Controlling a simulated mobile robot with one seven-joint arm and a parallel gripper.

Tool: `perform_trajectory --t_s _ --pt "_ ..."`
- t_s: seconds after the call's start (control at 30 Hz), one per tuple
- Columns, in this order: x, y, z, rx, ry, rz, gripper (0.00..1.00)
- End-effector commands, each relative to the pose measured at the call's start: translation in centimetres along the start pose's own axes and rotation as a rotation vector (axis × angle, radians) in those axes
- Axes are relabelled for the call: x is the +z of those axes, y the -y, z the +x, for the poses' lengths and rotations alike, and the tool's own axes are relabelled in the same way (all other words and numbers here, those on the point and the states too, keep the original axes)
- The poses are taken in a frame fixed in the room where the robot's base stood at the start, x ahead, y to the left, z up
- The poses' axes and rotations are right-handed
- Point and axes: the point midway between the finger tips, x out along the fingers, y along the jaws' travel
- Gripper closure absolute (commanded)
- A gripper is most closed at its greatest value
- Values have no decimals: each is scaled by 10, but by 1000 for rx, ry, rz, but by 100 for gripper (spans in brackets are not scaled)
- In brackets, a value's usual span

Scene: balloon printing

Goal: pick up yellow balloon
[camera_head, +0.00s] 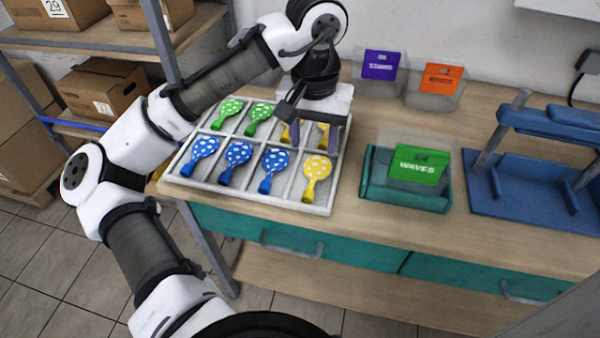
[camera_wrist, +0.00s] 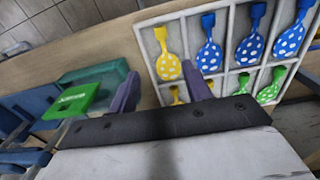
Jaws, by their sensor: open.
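A white divided tray (camera_head: 255,196) on the table holds dotted balloons in separate compartments. One yellow balloon (camera_head: 318,168) lies in the front right compartment, in full view. It also shows in the wrist view (camera_wrist: 168,66). Two more yellow balloons (camera_head: 324,133) lie in the back row, partly hidden by my gripper. My gripper (camera_head: 308,133) is above the right part of the back row, pointing down, with its fingers apart. In the wrist view my gripper (camera_wrist: 160,90) has nothing between its fingers, and its body hides part of the back row.
Several blue balloons (camera_head: 237,153) and two green balloons (camera_head: 259,113) fill other compartments. Right of the tray stands a teal box (camera_head: 375,193) with a green "WAVES" card (camera_head: 418,168). A blue stand (camera_head: 525,195) is farther right. Purple and orange boxes (camera_head: 437,84) stand behind.

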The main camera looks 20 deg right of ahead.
Motion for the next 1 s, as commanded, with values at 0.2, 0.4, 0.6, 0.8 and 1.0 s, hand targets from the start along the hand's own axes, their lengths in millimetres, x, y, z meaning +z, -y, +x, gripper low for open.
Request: perform_trajectory --t_s 0.2,0.4,0.6,0.8,1.0 --pt "4 2 24 -14 28 -3 51" --pt "5 3 63 -13 26 -3 51" --pt "5 3 85 -14 23 -3 51" --pt "6 4 100 -14 23 -4 51" --pt "7 5 129 -13 23 -2 51"
